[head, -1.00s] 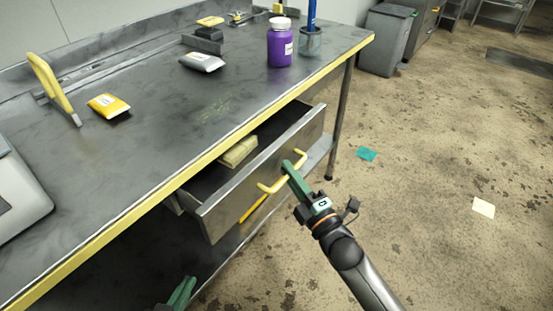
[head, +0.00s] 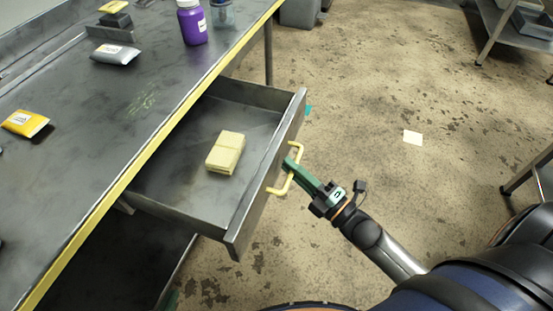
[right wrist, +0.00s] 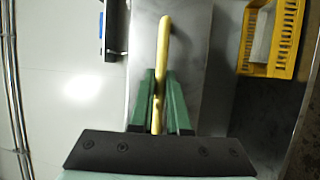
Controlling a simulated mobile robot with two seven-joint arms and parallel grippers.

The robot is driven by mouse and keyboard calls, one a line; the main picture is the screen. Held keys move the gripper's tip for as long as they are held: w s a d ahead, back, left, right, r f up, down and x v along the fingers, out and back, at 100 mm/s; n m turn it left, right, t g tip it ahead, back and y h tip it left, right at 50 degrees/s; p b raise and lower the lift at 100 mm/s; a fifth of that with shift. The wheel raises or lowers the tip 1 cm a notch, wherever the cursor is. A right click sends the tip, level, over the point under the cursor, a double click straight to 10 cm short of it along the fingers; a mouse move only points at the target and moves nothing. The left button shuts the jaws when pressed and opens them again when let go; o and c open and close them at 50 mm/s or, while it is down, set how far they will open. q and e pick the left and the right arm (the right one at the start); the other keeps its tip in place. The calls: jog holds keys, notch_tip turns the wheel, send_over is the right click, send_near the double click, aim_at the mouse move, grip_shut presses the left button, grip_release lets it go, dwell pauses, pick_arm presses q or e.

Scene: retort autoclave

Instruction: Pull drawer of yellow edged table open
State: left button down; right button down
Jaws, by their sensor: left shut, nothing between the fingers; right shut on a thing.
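The grey metal table (head: 85,120) has a yellow front edge. Its drawer (head: 246,216) stands well out from under the tabletop, and its inside shows. A pale yellow block (head: 226,152) lies in it. My right gripper (head: 290,166) is shut on the yellow bar handle (head: 278,191) of the drawer front. In the right wrist view the handle (right wrist: 164,38) runs between the two green fingers (right wrist: 159,92). My left gripper (head: 171,300) shows only as a green tip at the bottom edge, below the drawer; it is shut and empty.
On the tabletop are a purple jar (head: 192,22), a grey pouch (head: 115,54) and a yellow pouch (head: 26,123). The floor right of the drawer is open, with a pale paper (head: 412,137) on it. A shelf rack (head: 520,40) stands at top right. The right wrist view shows a yellow crate (right wrist: 283,38).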

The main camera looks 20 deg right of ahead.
jog(key=shift+s+d, duration=0.3)
jog(key=shift+d, duration=0.05)
jog(key=c, duration=1.2)
grip_release()
jog(key=shift+o, duration=0.2)
jog(key=v, duration=1.2)
jog(key=shift+s, duration=0.2)
jog(key=shift+d+f, duration=0.1)
